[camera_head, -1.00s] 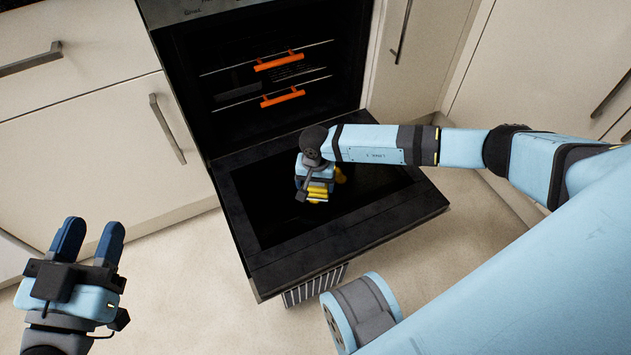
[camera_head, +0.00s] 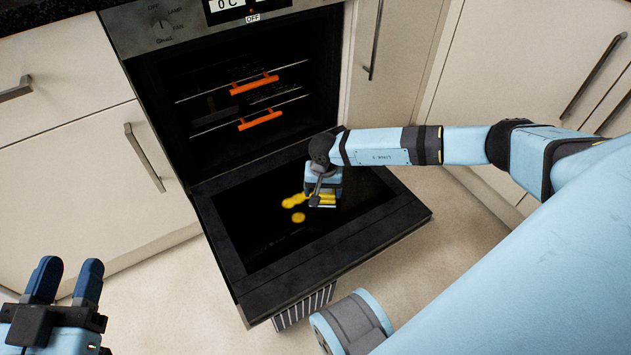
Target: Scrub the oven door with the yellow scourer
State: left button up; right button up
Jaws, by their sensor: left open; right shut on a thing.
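The oven door (camera_head: 375,228) is folded down open, with a dark glass panel in a black frame. My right gripper (camera_head: 325,201) is over the glass, pointing down, shut on the yellow scourer (camera_head: 328,197), which shows only partly beneath it. I cannot tell whether the scourer touches the glass. Yellow patches (camera_head: 298,217) show on the glass just left of the gripper; they look like stains. My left gripper (camera_head: 68,270) is open and empty at the lower left, away from the door.
The oven cavity (camera_head: 220,130) behind the door holds racks with orange handles (camera_head: 260,121). Cream cupboards with metal handles (camera_head: 144,157) stand on both sides. The floor (camera_head: 165,290) between my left gripper and the door is clear.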

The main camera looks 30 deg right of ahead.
jog(key=shift+a, duration=2.05)
jog(key=shift+w+a+f, duration=0.15)
jog(key=shift+a, duration=2.25)
jog(key=shift+s+d, duration=0.15)
jog(key=shift+d, duration=2.2)
jog(key=shift+s+d, duration=0.1)
jog(key=shift+d, duration=2.2)
jog(key=shift+w+a, duration=0.5)
jog(key=shift+a, duration=0.95)
jog(key=shift+w+a, duration=0.5)
jog(key=shift+a, duration=1)
jog(key=shift+w+a, duration=0.5)
jog(key=shift+a, duration=0.95)
jog(key=shift+s+d, duration=0.15)
jog(key=shift+d, duration=2.25)
jog(key=shift+s+d, duration=0.15)
jog(key=shift+d, duration=2.05)
jog(key=shift+w+a, duration=0.2)
jog(key=shift+a, duration=2.2)
jog(key=shift+w+a, duration=0.15)
jog(key=shift+a, duration=2.4)
jog(key=shift+s+d, duration=0.15)
jog(key=shift+d, duration=2.3)
jog(key=shift+s+d, duration=0.15)
jog(key=shift+d, duration=2.3)
jog(key=shift+w+a, duration=0.1)
jog(key=shift+a, duration=2.4)
jog(key=shift+w+a+p, duration=0.15)
jog(key=shift+a+p, duration=0.2)
jog(key=shift+a, duration=1.75)
